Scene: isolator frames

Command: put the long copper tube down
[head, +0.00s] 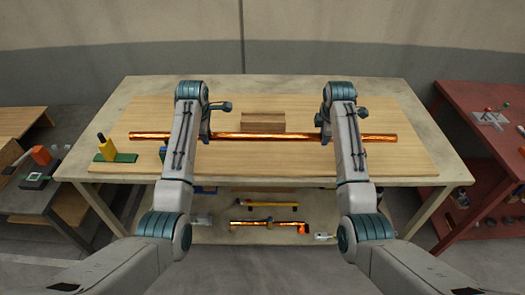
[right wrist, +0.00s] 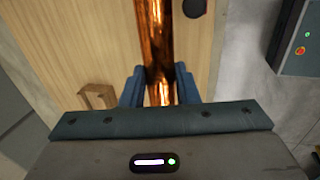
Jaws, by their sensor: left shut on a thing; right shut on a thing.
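The long copper tube (head: 265,136) lies level from left to right across the wooden board of the table in the head view. My left gripper (head: 205,134) is shut on it left of its middle. My right gripper (head: 327,133) is shut on it right of its middle; the arms partly hide both grippers. In the right wrist view the tube (right wrist: 155,40) runs between the two blue fingers of my right gripper (right wrist: 160,82). I cannot tell whether the tube touches the board or hangs just above it.
A wooden block (head: 263,122) sits just behind the tube. A green base with a yellow post (head: 108,150) stands at the table's left. The wooden board (head: 400,115) is mostly bare. Below is a shelf with a shorter copper piece (head: 270,225). A red bench (head: 480,150) stands right.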

